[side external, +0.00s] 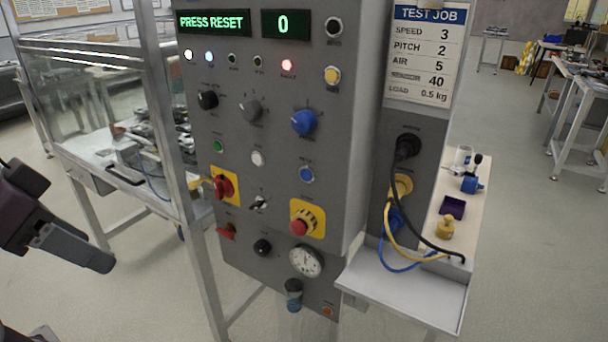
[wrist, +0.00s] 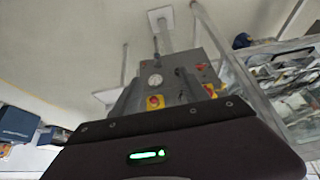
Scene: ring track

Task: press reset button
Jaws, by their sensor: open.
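The grey control panel (side external: 270,130) stands in the middle of the side view. Its green display (side external: 213,23) reads PRESS RESET, and a second display (side external: 286,24) reads 0. A round blue push button (side external: 306,174) sits right of a white button (side external: 257,157) and a green button (side external: 217,146). The small labels are too blurred to read surely. My gripper (side external: 78,232) is at the left edge, open and empty, clearly apart from the panel. In the wrist view the panel (wrist: 170,68) appears small and upside down beyond the gripper body.
A blue knob (side external: 304,122), a red rotary switch (side external: 223,187) and a red emergency stop (side external: 300,225) stick out of the panel. A metal frame post (side external: 165,120) stands at its left. A shelf (side external: 395,285) with plugged cables is at the right. Open floor lies below my gripper.

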